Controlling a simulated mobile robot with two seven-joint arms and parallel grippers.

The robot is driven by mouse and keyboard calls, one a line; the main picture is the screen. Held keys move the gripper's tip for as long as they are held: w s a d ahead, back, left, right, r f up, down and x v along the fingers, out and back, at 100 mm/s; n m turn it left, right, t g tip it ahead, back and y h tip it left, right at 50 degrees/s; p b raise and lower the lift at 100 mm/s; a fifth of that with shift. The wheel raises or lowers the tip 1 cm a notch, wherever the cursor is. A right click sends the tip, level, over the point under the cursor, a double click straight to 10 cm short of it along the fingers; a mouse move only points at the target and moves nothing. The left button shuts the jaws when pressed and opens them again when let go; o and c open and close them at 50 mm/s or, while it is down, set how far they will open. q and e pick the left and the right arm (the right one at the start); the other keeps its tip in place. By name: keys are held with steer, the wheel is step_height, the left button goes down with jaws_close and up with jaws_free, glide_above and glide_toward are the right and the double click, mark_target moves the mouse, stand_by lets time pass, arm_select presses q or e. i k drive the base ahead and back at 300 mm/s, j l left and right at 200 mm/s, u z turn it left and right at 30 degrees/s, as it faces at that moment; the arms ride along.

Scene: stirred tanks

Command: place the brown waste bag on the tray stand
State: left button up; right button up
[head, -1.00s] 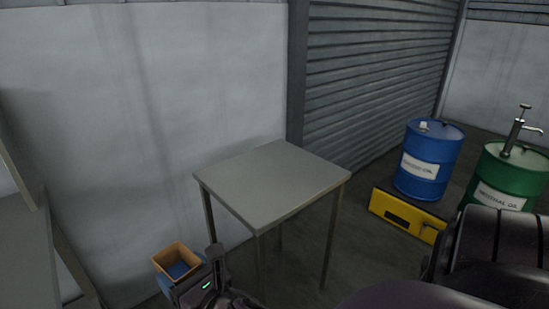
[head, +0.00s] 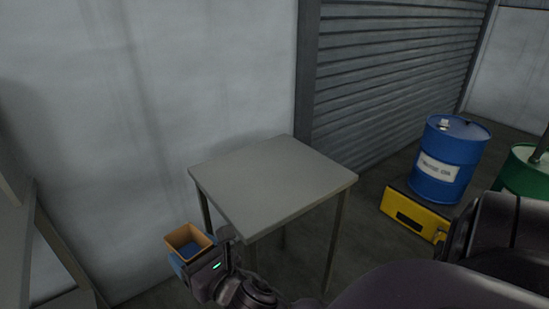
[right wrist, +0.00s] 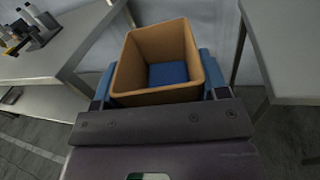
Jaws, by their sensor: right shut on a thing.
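The brown waste bag (head: 188,238) is box-shaped and open at the top, with a blue patch at its bottom. It is upright in front of the left side of the tray stand (head: 270,180), below the level of its top. The stand is a grey square table with thin legs and a bare top. My right gripper (head: 200,268) is shut on the bag. In the right wrist view, the blue fingers (right wrist: 158,92) hold the bag (right wrist: 155,62) on both sides. My left gripper is not in view.
A grey bench (right wrist: 55,50) with small bottles stands left in the right wrist view. A yellow box (head: 412,214), a blue drum (head: 448,160) and a green drum (head: 522,172) stand on the floor at right. A wall and shutter close off the back.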

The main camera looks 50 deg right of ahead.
mark_target(270, 172)
steer(key=l, duration=0.5)
steer(key=i+l, duration=0.15)
steer(key=l, duration=0.8)
steer(key=i+u, duration=0.05)
steer(key=i, duration=0.05)
